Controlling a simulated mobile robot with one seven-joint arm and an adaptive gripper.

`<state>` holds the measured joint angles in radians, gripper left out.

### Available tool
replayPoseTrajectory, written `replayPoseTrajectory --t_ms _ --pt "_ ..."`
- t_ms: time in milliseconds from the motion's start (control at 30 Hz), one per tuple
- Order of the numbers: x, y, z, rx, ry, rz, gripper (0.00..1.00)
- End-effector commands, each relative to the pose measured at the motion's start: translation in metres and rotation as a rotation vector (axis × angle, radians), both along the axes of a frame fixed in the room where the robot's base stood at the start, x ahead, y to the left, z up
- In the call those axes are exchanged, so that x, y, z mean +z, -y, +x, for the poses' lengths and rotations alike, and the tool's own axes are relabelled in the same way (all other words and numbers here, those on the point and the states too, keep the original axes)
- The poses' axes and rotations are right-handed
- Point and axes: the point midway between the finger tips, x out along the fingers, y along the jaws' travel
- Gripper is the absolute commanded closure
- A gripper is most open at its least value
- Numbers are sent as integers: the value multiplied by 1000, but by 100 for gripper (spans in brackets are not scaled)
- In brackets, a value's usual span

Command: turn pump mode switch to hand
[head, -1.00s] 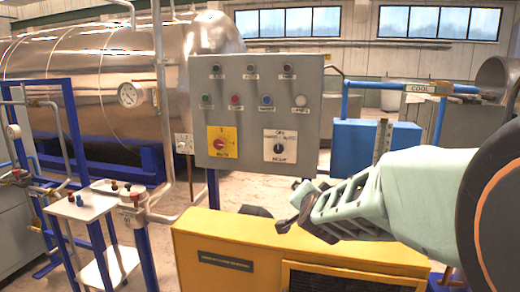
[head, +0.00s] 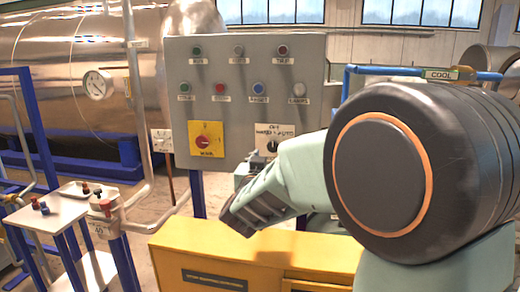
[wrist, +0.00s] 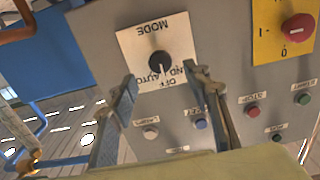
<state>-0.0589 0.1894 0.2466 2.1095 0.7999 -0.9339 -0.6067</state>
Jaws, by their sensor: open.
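The pump mode switch is a black round knob (wrist: 158,63) on a white plate (wrist: 142,36) marked MODE, with OFF, HAND and AUTO lettering. The wrist view shows it upside down. A pale mark on the knob seems to point toward OFF. In the head view the knob (head: 272,147) is low on the grey panel, its plate partly hidden by my arm. My gripper (wrist: 162,82) is open and empty, its two fingers on either side of the knob in the picture. It looks apart from the panel. In the head view my gripper (head: 252,203) is below the switch.
A red knob on a yellow plate (head: 206,140) is left of the mode switch. Several buttons and lamps, including a blue one (head: 258,88), sit above. A yellow cabinet (head: 180,245) stands below the panel. A blue pipe (head: 385,70) runs at the right.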

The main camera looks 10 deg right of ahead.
Motion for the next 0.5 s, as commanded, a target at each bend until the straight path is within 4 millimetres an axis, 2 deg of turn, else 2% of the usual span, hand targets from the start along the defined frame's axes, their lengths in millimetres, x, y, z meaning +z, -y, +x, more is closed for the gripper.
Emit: replayPoseTrajectory --t_ms 200,333,500 --pt "0 13 37 -2 -1 1 55" --pt "0 17 50 -1 0 2 55" --pt "0 20 58 0 0 1 55"
